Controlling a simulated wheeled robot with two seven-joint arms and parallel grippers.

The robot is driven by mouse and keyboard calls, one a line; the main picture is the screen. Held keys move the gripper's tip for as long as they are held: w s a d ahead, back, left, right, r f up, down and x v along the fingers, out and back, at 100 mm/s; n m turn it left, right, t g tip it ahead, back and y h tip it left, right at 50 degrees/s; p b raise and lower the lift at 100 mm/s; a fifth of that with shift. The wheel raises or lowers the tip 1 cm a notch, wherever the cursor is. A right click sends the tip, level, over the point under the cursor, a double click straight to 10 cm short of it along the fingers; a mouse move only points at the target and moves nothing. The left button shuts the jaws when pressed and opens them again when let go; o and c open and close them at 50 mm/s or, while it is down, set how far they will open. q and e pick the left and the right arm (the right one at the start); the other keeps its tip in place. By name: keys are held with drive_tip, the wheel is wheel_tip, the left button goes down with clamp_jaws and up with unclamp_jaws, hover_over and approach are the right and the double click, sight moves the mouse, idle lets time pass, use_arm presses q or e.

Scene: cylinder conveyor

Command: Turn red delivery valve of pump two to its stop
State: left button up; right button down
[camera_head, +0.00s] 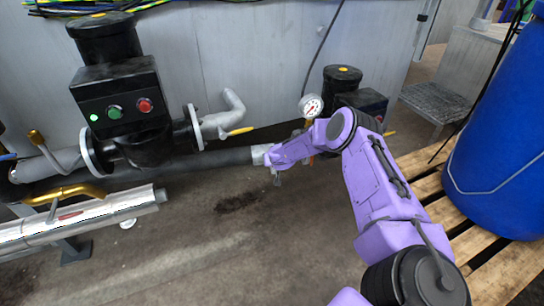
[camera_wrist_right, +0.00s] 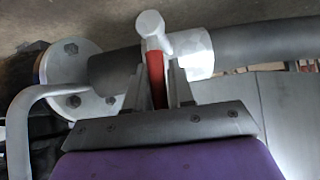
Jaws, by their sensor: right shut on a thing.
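The red valve lever (camera_wrist_right: 155,75) shows in the right wrist view, standing between the two fingers of my right gripper (camera_wrist_right: 157,90). The gripper is shut on it. The lever's far end joins a silver valve body (camera_wrist_right: 195,50) on a dark pipe. In the head view my right gripper (camera_head: 274,168) is at the silver section of the pipe, and the red lever cannot be made out there. A black pump (camera_head: 343,77) stands behind my right arm, partly hidden by it. My left gripper is in neither view.
A pressure gauge (camera_head: 311,106) stands close behind my right forearm. A second black pump (camera_head: 115,90) with green and red buttons is at left. A blue barrel (camera_head: 505,130) stands on a wooden pallet (camera_head: 430,185) at right. The floor in front is clear.

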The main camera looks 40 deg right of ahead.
drive_tip(key=shift+d, duration=0.1)
idle(0.4)
drive_tip(key=c, duration=1.1)
unclamp_jaws()
drive_tip(key=shift+s, duration=0.1)
drive_tip(key=p+v, duration=0.4)
drive_tip(key=v, duration=0.6)
drive_tip(key=shift+s+r, duration=0.2)
drive_tip(key=shift+s, duration=0.05)
